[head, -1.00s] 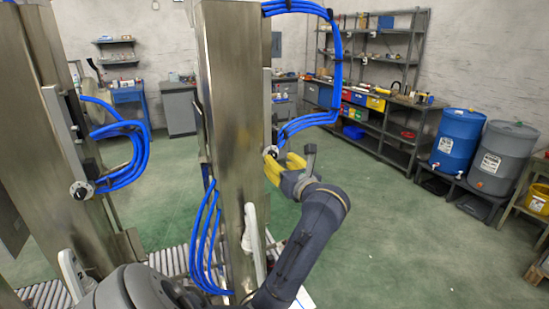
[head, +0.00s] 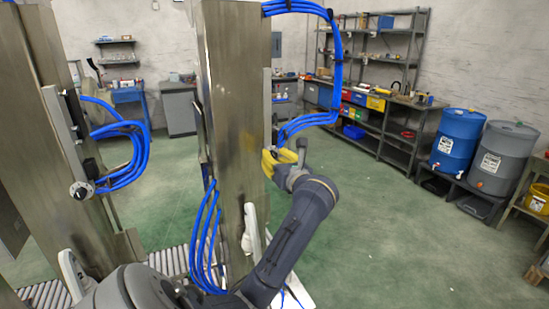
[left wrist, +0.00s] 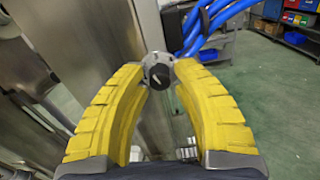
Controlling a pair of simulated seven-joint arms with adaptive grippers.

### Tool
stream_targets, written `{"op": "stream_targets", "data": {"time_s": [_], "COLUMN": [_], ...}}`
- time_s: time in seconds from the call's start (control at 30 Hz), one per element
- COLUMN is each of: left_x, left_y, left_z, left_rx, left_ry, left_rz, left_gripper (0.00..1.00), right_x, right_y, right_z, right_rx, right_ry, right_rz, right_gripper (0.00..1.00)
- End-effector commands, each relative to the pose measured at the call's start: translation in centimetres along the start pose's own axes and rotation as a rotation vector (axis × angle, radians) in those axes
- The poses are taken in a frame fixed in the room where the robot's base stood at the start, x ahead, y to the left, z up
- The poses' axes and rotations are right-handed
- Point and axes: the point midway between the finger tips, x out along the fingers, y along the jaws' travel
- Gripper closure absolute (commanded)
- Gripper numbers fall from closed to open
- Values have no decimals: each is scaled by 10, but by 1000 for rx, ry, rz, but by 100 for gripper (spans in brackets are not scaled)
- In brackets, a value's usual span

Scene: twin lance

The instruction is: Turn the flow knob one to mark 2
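A round dark knob (left wrist: 159,76) with a pale pointer line sits in a grey mount in the left wrist view. The pointer leans to the upper left; no numbered marks are legible. My left gripper (left wrist: 160,70) has its two yellow fingers on either side of the knob, the tips close to the mount's edges. I cannot tell if they touch it. In the head view my left gripper (head: 281,160) is at the right side of the middle steel post (head: 232,110) and hides that knob. A second knob (head: 81,190) shows on the left post. My right gripper is not in view.
Blue hoses (head: 312,122) loop out just above my left gripper, and more blue hoses (head: 207,245) hang down the middle post. A roller conveyor (head: 170,262) runs behind the posts. The green floor to the right is clear up to the shelves and drums (head: 457,140).

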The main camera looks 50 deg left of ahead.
Motion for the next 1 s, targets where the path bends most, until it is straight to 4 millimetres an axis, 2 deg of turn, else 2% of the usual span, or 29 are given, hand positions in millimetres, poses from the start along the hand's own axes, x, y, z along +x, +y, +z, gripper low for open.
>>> {"op": "stream_targets", "data": {"time_s": [0.03,0.2,0.63,1.0], "left_x": [0,0,0,0], "left_y": [0,0,0,0], "left_z": [0,0,-1,-1], "left_rx": [0,0,-34,-265], "left_ry": [0,0,1,-1], "left_rz": [0,0,0,0], "left_gripper": [80,100,100,100], "right_x": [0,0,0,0], "right_y": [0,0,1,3], "right_z": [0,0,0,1], "right_rx": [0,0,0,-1], "right_ry": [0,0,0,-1], "right_rz": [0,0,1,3], "right_gripper": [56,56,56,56]}}
